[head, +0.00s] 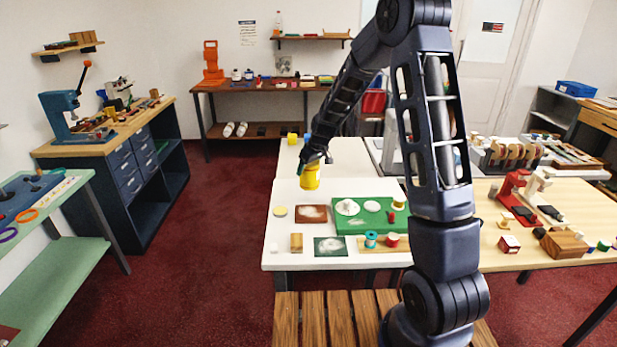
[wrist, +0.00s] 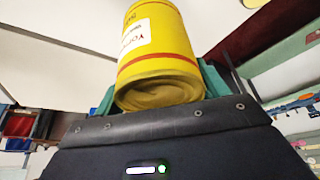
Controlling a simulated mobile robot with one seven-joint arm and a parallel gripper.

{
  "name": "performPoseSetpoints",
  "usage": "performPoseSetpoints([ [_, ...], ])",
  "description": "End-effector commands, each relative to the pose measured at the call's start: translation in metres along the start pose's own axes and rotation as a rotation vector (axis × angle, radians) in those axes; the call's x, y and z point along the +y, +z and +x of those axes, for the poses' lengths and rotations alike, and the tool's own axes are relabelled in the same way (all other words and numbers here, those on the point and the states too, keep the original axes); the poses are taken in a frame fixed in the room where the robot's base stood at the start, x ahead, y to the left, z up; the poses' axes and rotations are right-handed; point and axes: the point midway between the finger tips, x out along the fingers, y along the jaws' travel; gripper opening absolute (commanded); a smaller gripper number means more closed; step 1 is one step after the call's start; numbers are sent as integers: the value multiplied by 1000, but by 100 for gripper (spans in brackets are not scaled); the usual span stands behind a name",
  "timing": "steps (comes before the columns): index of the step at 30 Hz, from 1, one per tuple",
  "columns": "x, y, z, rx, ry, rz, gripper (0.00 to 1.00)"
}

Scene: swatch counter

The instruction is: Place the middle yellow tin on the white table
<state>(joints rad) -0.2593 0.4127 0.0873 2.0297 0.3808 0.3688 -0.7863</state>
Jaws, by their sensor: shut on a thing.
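My gripper (head: 314,162) is shut on a yellow tin (head: 310,178), above the white table (head: 352,187). In the wrist view the tin (wrist: 158,45) has red bands and a white label, and it sits between the green fingers of my gripper (wrist: 157,92). In the head view I cannot tell for sure whether its base touches the table.
On the table's near part are a green board (head: 345,225), a brown swatch (head: 311,214), a dark green swatch (head: 330,246), a wooden block (head: 296,242) and a teal spool (head: 371,239). Bare white surface lies behind the green board. A wooden table (head: 490,255) stands at the right.

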Motion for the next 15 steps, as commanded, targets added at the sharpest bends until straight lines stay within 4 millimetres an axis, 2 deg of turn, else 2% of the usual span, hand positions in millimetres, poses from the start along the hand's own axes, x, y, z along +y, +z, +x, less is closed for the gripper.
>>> performPoseSetpoints([
  [5, 0, 3, 8, 0, 0, 1, 32],
  [12, 1, 15, 36, 0, 0, 3, 32],
  [15, 1, 17, 41, 1, 1, 1, 32],
])
